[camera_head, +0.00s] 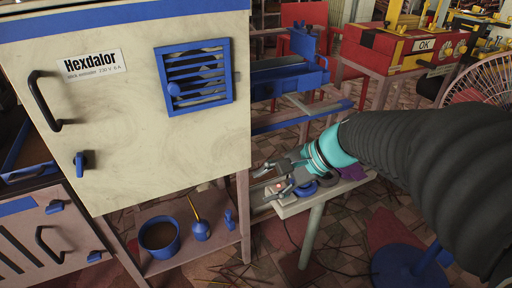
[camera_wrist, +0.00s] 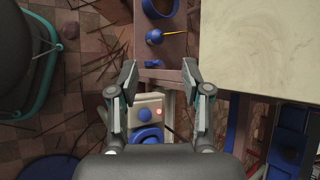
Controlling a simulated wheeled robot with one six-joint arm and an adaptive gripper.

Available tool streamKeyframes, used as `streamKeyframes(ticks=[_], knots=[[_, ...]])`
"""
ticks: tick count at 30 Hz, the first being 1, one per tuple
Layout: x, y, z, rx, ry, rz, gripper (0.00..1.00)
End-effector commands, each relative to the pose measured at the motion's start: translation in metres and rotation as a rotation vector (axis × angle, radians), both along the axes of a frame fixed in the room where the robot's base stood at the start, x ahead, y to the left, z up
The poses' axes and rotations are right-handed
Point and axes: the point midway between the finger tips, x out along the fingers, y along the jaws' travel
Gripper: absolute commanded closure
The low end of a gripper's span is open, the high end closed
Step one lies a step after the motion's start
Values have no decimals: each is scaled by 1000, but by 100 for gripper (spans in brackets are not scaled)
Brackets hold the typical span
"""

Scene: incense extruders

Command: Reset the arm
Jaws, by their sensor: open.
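My gripper (camera_head: 268,178) is at the end of my arm, right of the cream Hexdalor cabinet (camera_head: 130,160) in the head view. In the wrist view my gripper (camera_wrist: 159,75) has its two fingers spread apart with nothing between them. A beige control box (camera_wrist: 148,104) with a blue button and a lit red lamp shows beyond and below the fingers. I cannot tell the exact gap between fingers and box.
A blue pot (camera_head: 159,237) and a blue bottle (camera_head: 201,230) stand on the low shelf under the cabinet. A fan (camera_head: 490,80) stands at the right. A red machine (camera_head: 405,50) stands behind. A blue round base (camera_head: 408,265) is on the floor at lower right.

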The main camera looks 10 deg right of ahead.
Motion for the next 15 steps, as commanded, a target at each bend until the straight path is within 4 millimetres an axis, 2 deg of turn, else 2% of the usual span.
streamKeyframes(ticks=[13,15], knots=[[-1,-1,-1,-21,-21,19,52],[-3,-8,-8,-75,-41,54,52]])
